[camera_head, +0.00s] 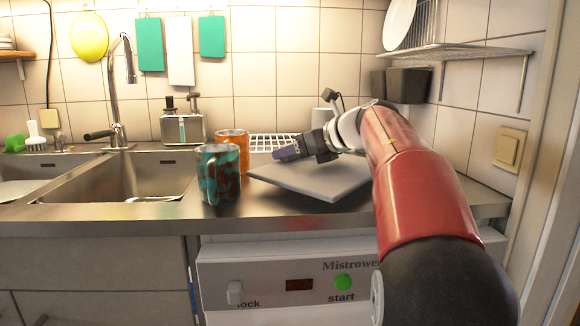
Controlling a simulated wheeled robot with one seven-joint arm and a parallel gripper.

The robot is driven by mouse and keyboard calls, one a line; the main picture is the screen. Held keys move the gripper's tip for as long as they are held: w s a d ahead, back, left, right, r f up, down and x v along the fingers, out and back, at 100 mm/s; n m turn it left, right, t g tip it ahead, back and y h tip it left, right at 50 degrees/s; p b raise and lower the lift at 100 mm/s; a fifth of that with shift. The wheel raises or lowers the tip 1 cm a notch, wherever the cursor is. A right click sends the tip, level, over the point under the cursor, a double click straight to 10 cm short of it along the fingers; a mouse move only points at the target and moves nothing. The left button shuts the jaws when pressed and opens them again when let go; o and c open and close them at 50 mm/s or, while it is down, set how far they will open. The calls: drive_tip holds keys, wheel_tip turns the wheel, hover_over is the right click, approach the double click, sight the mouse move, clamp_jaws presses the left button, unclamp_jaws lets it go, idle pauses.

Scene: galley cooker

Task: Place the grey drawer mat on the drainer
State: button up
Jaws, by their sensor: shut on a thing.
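The grey drawer mat (312,181) is a flat square panel above the steel counter, near its front edge and right of the mugs. It looks slightly tilted, with a shadow under it. My gripper (283,154) reaches in from the right and is shut on the mat at its far left edge; the exact contact is small and hard to see. A white wire rack (272,141), which looks like the drainer, lies on the counter by the back wall, behind the mat. My gripper and arm partly hide its right side.
A teal and brown mug (218,174) stands close left of the mat, with an orange mug (232,145) behind it. The sink (125,181) is further left. A wall rack (455,50) holding a plate and dark bins (408,84) are at upper right.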

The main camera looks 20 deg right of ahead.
drive_tip(key=shift+f, duration=0.65)
drive_tip(key=shift+r, duration=0.1)
drive_tip(key=o, duration=1.1)
drive_tip(key=shift+c, duration=0.2)
drive_tip(key=shift+s, duration=0.1)
wheel_tip(320, 180, up, 5)
hover_over(338, 170)
drive_tip(key=shift+f, duration=0.2)
